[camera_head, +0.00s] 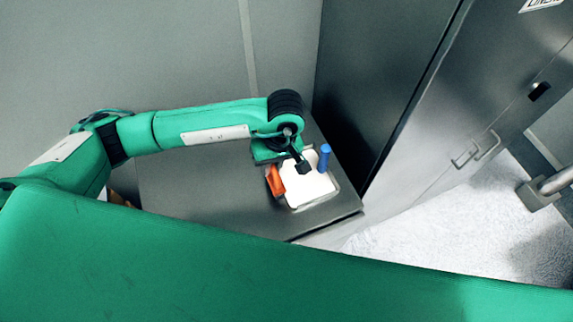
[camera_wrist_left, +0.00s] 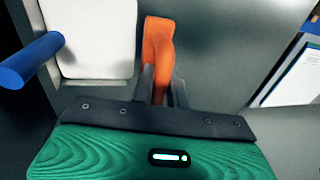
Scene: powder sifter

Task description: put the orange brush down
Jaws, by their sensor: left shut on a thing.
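The orange brush (camera_head: 275,181) shows in the head view at the left edge of a white tray (camera_head: 308,190). My left gripper (camera_head: 281,168) is above it, its fingers mostly hidden behind my wrist. In the left wrist view, the brush (camera_wrist_left: 157,50) stands between the two fingers of my left gripper (camera_wrist_left: 160,85), which is shut on it. The tray (camera_wrist_left: 92,38) lies just left of the brush there. I cannot tell whether the brush touches the surface below. My right gripper is not in view.
A blue cylinder-shaped thing (camera_head: 324,157) stands at the tray's far right side and also shows in the wrist view (camera_wrist_left: 30,62). The dark table top (camera_head: 200,190) is bare left of the tray. A tall metal cabinet (camera_head: 385,70) stands close on the right.

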